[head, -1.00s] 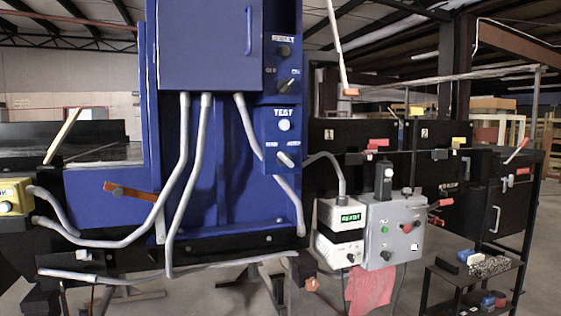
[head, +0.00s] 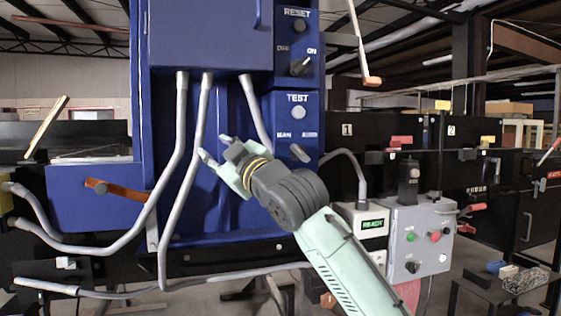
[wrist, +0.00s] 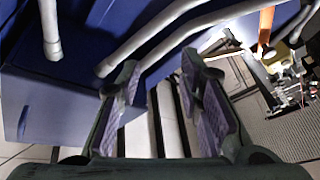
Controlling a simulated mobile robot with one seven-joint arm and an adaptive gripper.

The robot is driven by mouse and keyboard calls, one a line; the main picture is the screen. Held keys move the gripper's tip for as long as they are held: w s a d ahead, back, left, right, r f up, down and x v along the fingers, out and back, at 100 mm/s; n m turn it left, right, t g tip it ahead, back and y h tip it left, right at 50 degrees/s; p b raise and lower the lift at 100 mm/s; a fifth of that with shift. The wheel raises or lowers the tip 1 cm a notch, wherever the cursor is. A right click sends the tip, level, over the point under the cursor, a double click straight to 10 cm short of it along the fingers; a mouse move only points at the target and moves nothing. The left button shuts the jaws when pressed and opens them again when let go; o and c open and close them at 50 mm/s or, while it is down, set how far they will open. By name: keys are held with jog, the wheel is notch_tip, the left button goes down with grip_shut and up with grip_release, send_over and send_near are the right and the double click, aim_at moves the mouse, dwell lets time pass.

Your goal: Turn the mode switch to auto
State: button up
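The mode switch (head: 300,153) is a grey knob on the blue cabinet's right-hand column, below the MAN and AUTO labels. Its bar slants from upper left, on the MAN side, to lower right. My gripper (head: 214,149) is in front of the cabinet's conduits, left of the switch and apart from it. In the wrist view my gripper (wrist: 160,82) has its two padded fingers spread with nothing between them. I cannot make out the mode switch in the wrist view.
A similar OFF/ON knob (head: 300,66) and a round TEST button (head: 298,112) sit above the switch. Grey conduits (head: 201,130) run down the cabinet front. A grey control box (head: 416,240) and a READY display (head: 373,224) stand lower right.

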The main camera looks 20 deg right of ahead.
aim_at(301, 152)
jog(key=s+d+f+m+h, duration=0.15)
jog(key=d+h, duration=0.25)
jog(key=d, duration=0.6)
jog(key=s+d+m+h, duration=0.2)
jog(key=d+m+h, duration=0.15)
jog(key=d, duration=0.75)
jog(key=shift+n+g, duration=0.4)
jog(key=w, duration=0.3)
jog(key=w+p, duration=0.1)
jog(key=w, duration=0.5)
jog(key=shift+w+a+p, duration=0.25)
jog(key=shift+w+p, duration=0.05)
jog(key=shift+w, duration=0.8)
jog(key=shift+c, duration=0.3)
grip_shut()
